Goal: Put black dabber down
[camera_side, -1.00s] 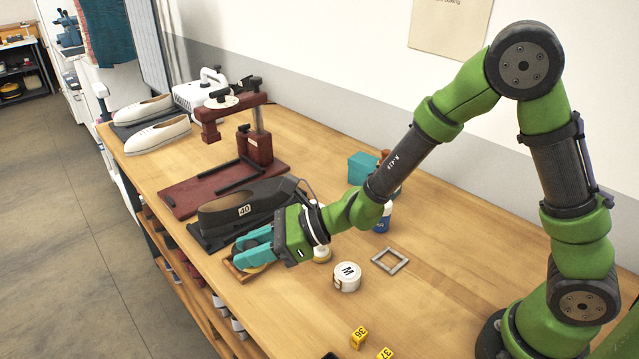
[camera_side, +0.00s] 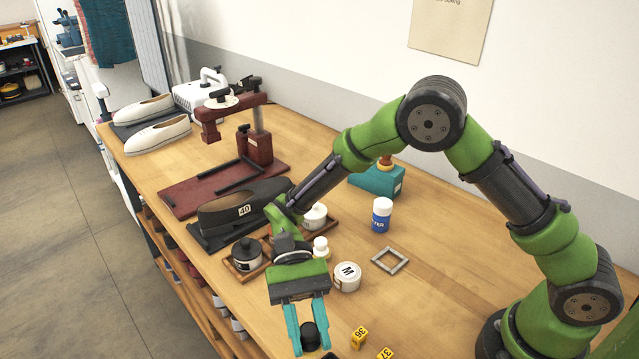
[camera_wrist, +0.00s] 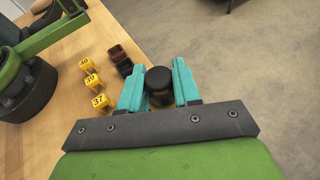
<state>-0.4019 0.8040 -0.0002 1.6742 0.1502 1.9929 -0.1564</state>
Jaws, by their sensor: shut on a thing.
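My gripper (camera_side: 308,340) is shut on the black dabber (camera_side: 309,334), with one teal finger on each side of it. The wrist view also shows the dabber (camera_wrist: 159,84) between the fingertips, its rounded black top facing the camera. Its lower end is hidden in the side view. I cannot tell its height above the bench. A black-topped jar (camera_side: 247,253) stands in a small wooden tray (camera_side: 236,271) at the bench's front edge, behind my gripper. A white-topped jar (camera_side: 314,215) stands in another tray.
A white tin marked M (camera_side: 347,275), a small white bottle (camera_side: 320,246) and an empty square frame (camera_side: 390,260) stand right of the jars. Yellow number blocks (camera_side: 360,337) and dark blocks (camera_wrist: 119,58) are near my gripper. Floor (camera_wrist: 245,65) shows beyond the bench edge.

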